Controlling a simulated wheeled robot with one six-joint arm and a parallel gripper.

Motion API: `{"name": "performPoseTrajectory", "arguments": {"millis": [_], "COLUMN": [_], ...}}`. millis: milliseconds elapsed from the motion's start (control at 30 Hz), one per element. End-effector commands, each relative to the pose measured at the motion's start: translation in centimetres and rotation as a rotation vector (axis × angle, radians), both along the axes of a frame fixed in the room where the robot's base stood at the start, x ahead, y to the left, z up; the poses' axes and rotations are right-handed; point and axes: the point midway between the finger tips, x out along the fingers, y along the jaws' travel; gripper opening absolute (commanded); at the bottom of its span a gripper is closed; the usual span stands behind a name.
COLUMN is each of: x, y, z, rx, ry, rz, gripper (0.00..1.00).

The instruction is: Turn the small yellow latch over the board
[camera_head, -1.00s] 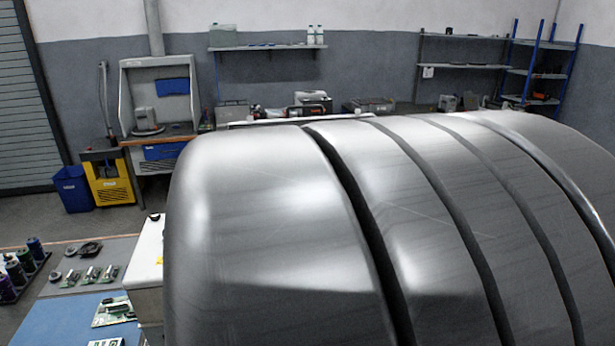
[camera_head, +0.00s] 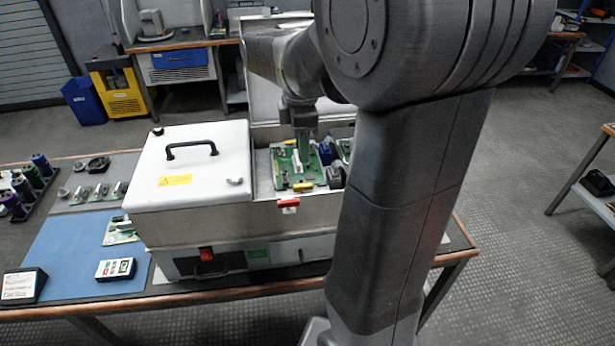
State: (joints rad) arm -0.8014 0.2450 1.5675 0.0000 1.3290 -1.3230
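A green circuit board (camera_head: 283,172) lies in the open right bay of a metal box. A small yellow piece (camera_head: 303,186), which looks like the latch, sits at the board's near edge. A second yellow piece (camera_head: 289,142) is partly visible at the far edge. My gripper (camera_head: 303,150) points down over the far right part of the board, away from the near yellow piece. Its fingertips are small and dark, and I cannot tell whether they are apart or touch the board. My arm hides the right end of the box.
The box's closed white lid (camera_head: 190,165) with a black handle (camera_head: 192,150) is left of the bay. A red catch (camera_head: 289,204) is on the front wall. Dark blue capacitors (camera_head: 326,154) stand right of the board. A blue mat (camera_head: 75,250) lies left.

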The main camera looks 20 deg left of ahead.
Motion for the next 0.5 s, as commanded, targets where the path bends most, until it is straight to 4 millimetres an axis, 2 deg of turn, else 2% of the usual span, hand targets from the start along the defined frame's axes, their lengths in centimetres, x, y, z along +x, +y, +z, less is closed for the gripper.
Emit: {"name": "performPoseTrajectory", "arguments": {"millis": [100,300,500], "x": [-0.1,0.0,0.0], "y": [-0.1,-0.1,-0.1], "z": [-2.7,-6.9,-9.6], "rx": [-0.005,-0.005,-0.002], "ry": [0.004,0.004,0.002], "rz": [-0.002,-0.003,-0.003], "gripper": [0.34,0.34,0.34]}}
